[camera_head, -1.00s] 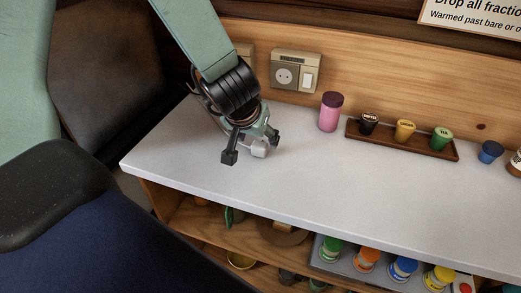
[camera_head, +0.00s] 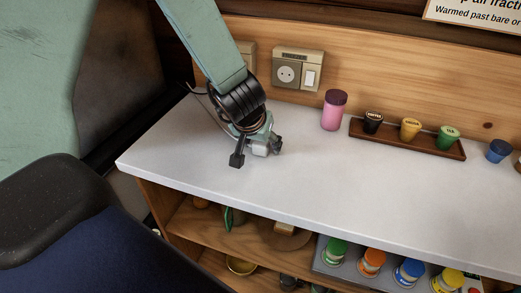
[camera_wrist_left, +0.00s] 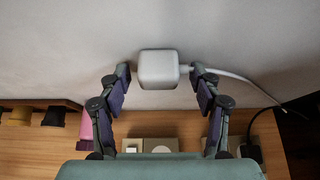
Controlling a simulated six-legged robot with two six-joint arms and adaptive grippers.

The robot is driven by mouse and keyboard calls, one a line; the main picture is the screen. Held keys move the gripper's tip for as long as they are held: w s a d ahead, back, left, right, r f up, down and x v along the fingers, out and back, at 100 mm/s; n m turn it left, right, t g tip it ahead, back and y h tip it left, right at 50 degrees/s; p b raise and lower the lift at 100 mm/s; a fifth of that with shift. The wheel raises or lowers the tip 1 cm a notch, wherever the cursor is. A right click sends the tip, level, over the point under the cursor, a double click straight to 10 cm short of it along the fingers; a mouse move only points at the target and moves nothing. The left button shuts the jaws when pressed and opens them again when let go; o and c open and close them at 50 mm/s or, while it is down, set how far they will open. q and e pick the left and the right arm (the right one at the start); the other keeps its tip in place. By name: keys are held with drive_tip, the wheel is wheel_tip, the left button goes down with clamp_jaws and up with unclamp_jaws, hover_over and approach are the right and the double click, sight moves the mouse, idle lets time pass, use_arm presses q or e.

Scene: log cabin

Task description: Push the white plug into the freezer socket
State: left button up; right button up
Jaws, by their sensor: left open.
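The white plug (camera_head: 261,149) is on the pale countertop (camera_head: 320,190), partly hidden by my left gripper (camera_head: 257,153). In the left wrist view the plug (camera_wrist_left: 158,69) is between the two fingers of my left gripper (camera_wrist_left: 159,74), which is open. The fingertips are close to its sides; contact cannot be told. Its white cable (camera_wrist_left: 232,76) runs off to the right. A wall socket with a switch (camera_head: 288,74) is on the wood panel behind. A second socket plate (camera_head: 247,50) is partly hidden by my left arm. Their labels are too small to read. My right gripper is not in view.
A pink jar (camera_head: 333,112) stands right of the gripper, near the back wall. Beside it a brown tray (camera_head: 440,152) holds several small cups. A blue cup (camera_head: 498,151) stands further right. The front middle of the counter is clear.

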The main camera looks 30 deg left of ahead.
use_arm(q)
drive_tip(key=shift+s+d+r, duration=0.1)
drive_tip(key=shift+r, duration=0.05)
drive_tip(key=shift+w, duration=0.2)
drive_tip(key=c, duration=0.4)
drive_tip(key=shift+s, duration=0.2)
drive_tip(key=c, duration=0.6)
drive_tip(key=shift+c, duration=0.6)
drive_tip(key=shift+w, duration=0.15)
drive_tip(key=shift+c, duration=0.2)
wheel_tip(320, 180, up, 10)
drive_tip(key=p, duration=0.8)
